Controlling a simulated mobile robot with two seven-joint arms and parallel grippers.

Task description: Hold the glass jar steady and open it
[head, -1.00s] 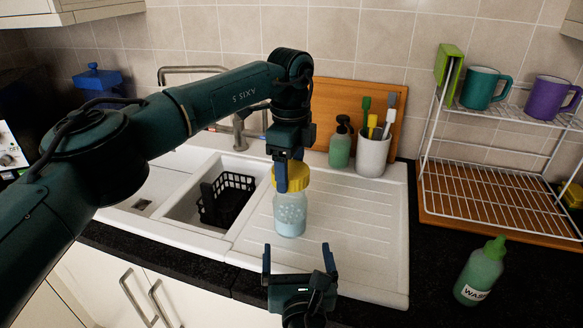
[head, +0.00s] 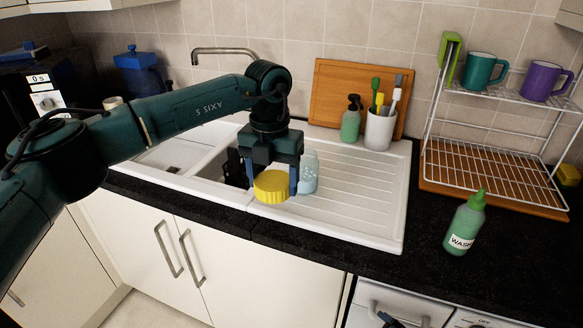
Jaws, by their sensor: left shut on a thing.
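My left gripper (head: 272,185) is shut on the yellow lid (head: 271,186), with one finger on each side of it. It holds the lid in front of the sink, near the drainer's front edge. The glass jar (head: 309,172), with pale blue contents, stands on the white draining board just behind and to the right of the lid. The lid is off the jar. The gripper's right finger hides part of the jar's left side. Only a small dark and blue tip of my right gripper (head: 389,320) shows at the bottom edge, away from the jar.
A soap bottle (head: 350,119) and a white cup of brushes (head: 379,131) stand behind the jar, before a wooden board (head: 337,92). A green wash bottle (head: 465,225) and a wire rack (head: 490,170) stand to the right. The drainer's ridged right part (head: 365,200) is clear.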

